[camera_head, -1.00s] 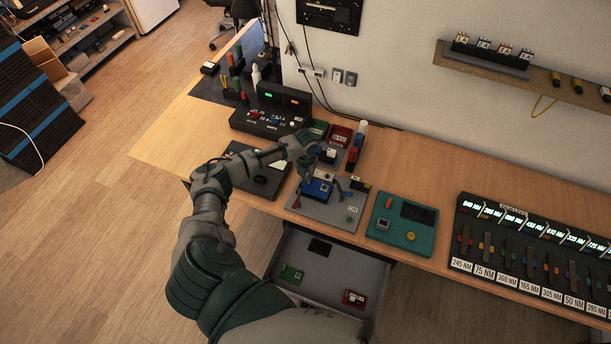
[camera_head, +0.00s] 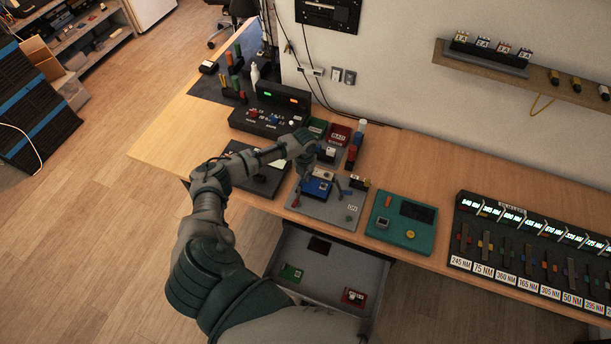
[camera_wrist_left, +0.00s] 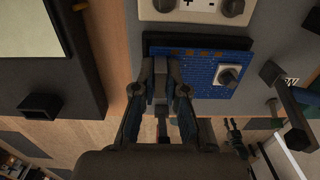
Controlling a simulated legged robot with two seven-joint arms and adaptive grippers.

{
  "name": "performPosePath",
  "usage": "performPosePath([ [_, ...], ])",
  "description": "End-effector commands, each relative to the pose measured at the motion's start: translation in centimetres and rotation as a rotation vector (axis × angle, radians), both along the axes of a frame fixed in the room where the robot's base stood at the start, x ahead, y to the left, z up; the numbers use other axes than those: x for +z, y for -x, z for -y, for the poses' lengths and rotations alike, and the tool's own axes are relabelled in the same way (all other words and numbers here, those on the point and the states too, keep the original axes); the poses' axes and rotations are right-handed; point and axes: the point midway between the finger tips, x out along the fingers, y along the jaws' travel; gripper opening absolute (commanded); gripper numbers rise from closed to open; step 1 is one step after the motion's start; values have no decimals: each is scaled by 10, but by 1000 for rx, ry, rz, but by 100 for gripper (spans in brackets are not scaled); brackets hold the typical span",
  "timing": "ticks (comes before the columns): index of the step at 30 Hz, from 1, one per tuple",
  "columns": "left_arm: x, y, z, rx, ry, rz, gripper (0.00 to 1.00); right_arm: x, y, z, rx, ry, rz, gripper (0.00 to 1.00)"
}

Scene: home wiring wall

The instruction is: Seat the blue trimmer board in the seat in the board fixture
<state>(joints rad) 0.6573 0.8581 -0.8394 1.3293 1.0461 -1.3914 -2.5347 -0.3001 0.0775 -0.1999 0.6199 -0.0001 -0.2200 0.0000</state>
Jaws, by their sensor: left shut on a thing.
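The blue trimmer board (camera_head: 316,188) lies flat at the fixture, with a dark edge around it in the wrist view. In the left wrist view the blue board (camera_wrist_left: 207,83) shows a white-and-grey knob on its right part. The board fixture (camera_head: 335,211) is a grey plate on the bench. My left gripper (camera_wrist_left: 164,82) is shut on the board's near left part; it reaches down from above in the head view (camera_head: 309,174). The seat is hidden under the board, so I cannot tell whether the board is fully down. My right gripper is out of view.
An open drawer (camera_head: 333,268) below holds a black, a green and a red board. A teal panel (camera_head: 401,222) lies right of the fixture, a dark tray (camera_head: 258,172) left. A control box (camera_head: 270,118) stands behind. Bare bench (camera_head: 425,160) lies at the back right.

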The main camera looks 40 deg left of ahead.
Motion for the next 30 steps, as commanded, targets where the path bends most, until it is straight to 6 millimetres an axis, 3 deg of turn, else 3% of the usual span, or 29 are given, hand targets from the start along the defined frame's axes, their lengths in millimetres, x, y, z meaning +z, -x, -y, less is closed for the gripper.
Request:
performPosePath([
  [25,-19,0,1,-1,0,0,0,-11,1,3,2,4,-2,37],
  [26,-19,0,1,-1,0,0,17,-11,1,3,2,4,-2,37],
  [27,-19,0,1,-1,0,0,27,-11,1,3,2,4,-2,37],
  [29,-19,0,1,-1,-1,-1,41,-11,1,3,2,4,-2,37],
  [30,-19,0,1,-1,-1,-1,41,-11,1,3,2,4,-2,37],
])
